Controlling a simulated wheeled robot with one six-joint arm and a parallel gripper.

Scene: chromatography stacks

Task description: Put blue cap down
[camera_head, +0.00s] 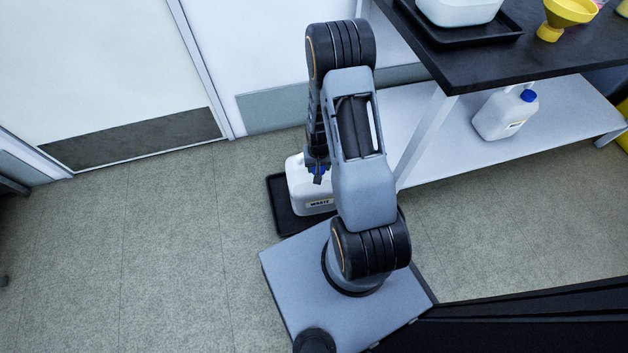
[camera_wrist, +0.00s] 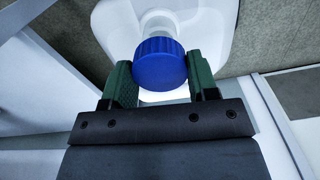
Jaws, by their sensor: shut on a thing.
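My gripper (camera_wrist: 160,76) is shut on the blue cap (camera_wrist: 160,62), with one green finger on each side of it. In the head view the gripper (camera_head: 318,170) is at the top of the white jug marked WASTE (camera_head: 307,190), and a little blue shows there. In the wrist view the pale neck (camera_wrist: 158,20) of the white jug shows just beyond the cap. The cap partly hides the neck, and I cannot tell whether they touch. The jug stands upright in a black tray (camera_head: 284,222) on the floor.
A dark-topped bench (camera_head: 470,65) stands at the right, with a yellow funnel (camera_head: 567,14) and a black tray on it. A blue-capped jug (camera_head: 505,115) stands on its white lower shelf (camera_head: 560,110). The floor (camera_head: 150,240) at the left is clear.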

